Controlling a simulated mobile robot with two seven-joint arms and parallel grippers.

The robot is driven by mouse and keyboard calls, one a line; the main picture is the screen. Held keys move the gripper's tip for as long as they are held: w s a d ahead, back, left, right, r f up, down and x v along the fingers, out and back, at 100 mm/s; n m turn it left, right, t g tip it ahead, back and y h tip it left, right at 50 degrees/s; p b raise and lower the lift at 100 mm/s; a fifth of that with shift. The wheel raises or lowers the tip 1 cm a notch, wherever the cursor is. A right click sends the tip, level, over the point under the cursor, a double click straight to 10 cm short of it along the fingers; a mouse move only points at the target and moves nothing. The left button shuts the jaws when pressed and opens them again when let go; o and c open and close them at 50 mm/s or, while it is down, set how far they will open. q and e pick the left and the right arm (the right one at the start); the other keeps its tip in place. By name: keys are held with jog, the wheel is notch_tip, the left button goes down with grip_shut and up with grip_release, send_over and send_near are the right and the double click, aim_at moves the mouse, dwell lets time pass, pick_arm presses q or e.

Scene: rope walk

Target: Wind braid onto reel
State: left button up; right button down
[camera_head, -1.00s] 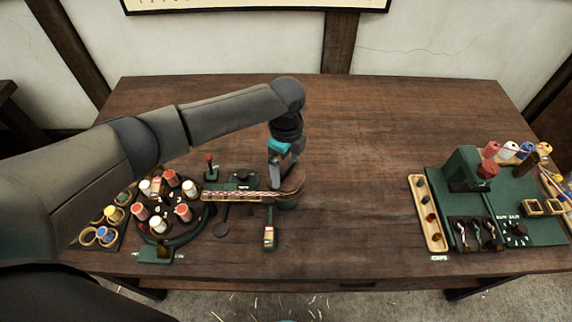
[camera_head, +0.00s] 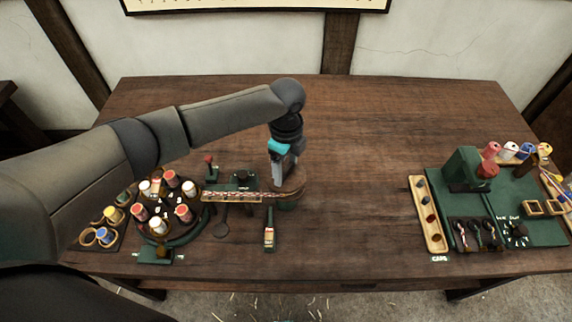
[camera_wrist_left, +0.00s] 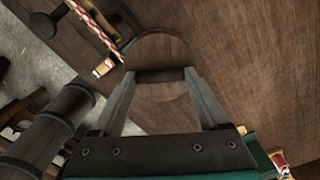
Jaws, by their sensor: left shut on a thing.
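The red-and-white braid (camera_head: 240,196) runs along a wooden strip from the round bobbin stand (camera_head: 187,228) to the reel (camera_head: 289,202). My left gripper (camera_head: 281,184) points down at the reel, at the braid's right end. In the left wrist view my left gripper (camera_wrist_left: 162,76) is shut on a dark bar across a round wooden disc (camera_wrist_left: 160,48), which seems to be the reel's top. The braid (camera_wrist_left: 93,28) also shows at the upper left there. My fingers hide part of the reel. My right gripper is not in view.
Several red and white bobbins stand on the bobbin stand. A small labelled item (camera_head: 268,238) lies in front of the reel. A green board (camera_head: 516,188) with tools and a wooden tray (camera_head: 430,214) stand at the right. The table's middle is clear.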

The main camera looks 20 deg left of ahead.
pick_arm(q)
jog(key=shift+s+r+n+p, duration=0.1)
jog(key=shift+r+n+p, duration=0.05)
jog(key=shift+n+p, duration=0.65)
jog(key=n+p, duration=0.6)
jog(key=n, duration=0.1)
jog(key=shift+n, duration=0.3)
jog(key=n+p, duration=0.2)
jog(key=n, duration=0.2)
jog(key=shift+n+p, duration=0.3)
jog(key=shift+p, duration=0.1)
jog(key=n, duration=0.2)
jog(key=shift+n+p, duration=0.3)
jog(key=shift+p, duration=0.1)
jog(key=n, duration=0.4)
jog(key=shift+n, duration=0.3)
jog(key=n, duration=0.8)
jog(key=shift+n, duration=0.3)
